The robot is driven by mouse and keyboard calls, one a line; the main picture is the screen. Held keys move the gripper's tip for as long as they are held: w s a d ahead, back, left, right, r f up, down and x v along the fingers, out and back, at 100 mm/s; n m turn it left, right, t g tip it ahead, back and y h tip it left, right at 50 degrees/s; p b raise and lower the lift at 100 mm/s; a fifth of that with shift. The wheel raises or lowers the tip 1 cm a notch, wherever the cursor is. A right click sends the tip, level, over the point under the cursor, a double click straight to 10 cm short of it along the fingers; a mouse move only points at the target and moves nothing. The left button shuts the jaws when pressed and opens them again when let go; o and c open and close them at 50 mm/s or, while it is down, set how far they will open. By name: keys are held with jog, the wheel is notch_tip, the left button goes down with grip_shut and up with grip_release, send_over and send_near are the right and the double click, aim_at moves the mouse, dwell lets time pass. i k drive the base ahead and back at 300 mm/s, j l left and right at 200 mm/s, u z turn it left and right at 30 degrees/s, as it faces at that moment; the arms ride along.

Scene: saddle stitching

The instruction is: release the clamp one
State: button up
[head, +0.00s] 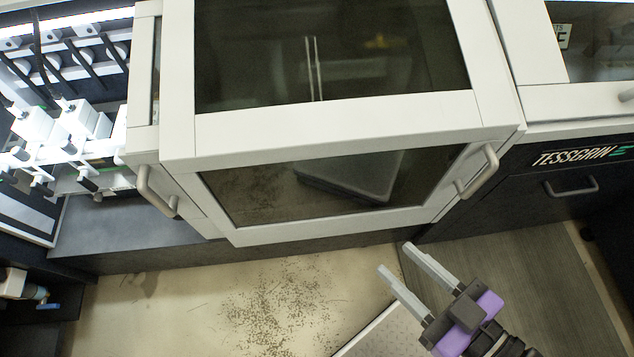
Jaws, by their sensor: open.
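My gripper (396,258) is at the lower right, with its two pale fingers apart and nothing between them. It is in front of the large white-framed machine, above the floor, and far from the equipment at the left. No part can be clearly picked out as clamp one. The lit machine at the left (75,130) carries white blocks and small black-tipped fittings, too small to tell whether any is a clamp.
The white-framed enclosure (330,133) with dark windows fills the middle; its handles (478,172) stick out. A dark cabinet (560,185) with a handle stands at the right. Scraps (280,305) litter the beige floor. A pale panel (385,335) shows below my gripper.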

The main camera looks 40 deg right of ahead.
aim_at(37, 185)
jog(key=i+l+u, duration=0.1)
jog(key=u, duration=0.4)
jog(key=i+l+u, duration=0.25)
jog(key=u, duration=0.25)
